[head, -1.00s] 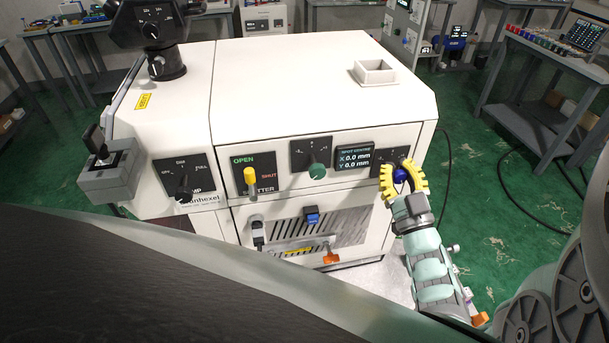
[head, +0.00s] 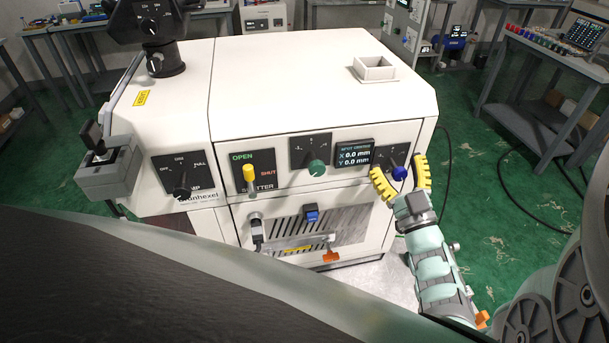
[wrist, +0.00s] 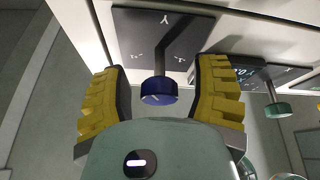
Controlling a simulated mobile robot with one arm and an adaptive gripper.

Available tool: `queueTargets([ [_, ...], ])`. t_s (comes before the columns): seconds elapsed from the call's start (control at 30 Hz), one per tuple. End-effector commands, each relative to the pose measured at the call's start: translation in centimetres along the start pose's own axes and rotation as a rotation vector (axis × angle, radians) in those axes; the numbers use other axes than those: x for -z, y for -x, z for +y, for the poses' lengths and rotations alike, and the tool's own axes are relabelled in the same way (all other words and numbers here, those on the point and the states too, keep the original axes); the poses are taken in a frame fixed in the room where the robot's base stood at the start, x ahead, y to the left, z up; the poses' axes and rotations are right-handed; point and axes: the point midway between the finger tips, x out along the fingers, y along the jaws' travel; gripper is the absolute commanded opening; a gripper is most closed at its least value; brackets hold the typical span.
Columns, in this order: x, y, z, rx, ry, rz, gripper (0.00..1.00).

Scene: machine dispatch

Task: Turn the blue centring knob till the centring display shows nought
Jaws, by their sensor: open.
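The blue centring knob (head: 399,173) sits on a dark plate at the right end of the machine's front panel. It also shows in the wrist view (wrist: 158,92), between the yellow fingers and touching neither. My gripper (head: 400,176) is open around the knob, one finger on each side with clear gaps; the wrist view shows the same (wrist: 160,95). The centring display (head: 355,154), left of the knob, reads X 0.0 mm and Y 0.0 mm.
A green knob (head: 317,168) is left of the display. A yellow shutter lever (head: 250,178) stands further left. Below are a blue part (head: 311,214) and an orange handle (head: 331,256).

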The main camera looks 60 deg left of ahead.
Motion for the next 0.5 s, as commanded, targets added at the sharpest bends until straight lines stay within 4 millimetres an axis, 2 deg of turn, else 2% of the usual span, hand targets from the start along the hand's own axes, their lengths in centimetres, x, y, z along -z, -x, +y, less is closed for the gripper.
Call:
queueTargets([
  [0.27,-0.1,0.6,0.0,-0.001,0.000,-0.002,0.61],
  [0.37,-0.1,1.9,0.0,-0.002,0.000,-0.002,0.61],
  [0.5,-0.2,4.8,0.0,-0.002,-0.001,-0.009,0.61],
])
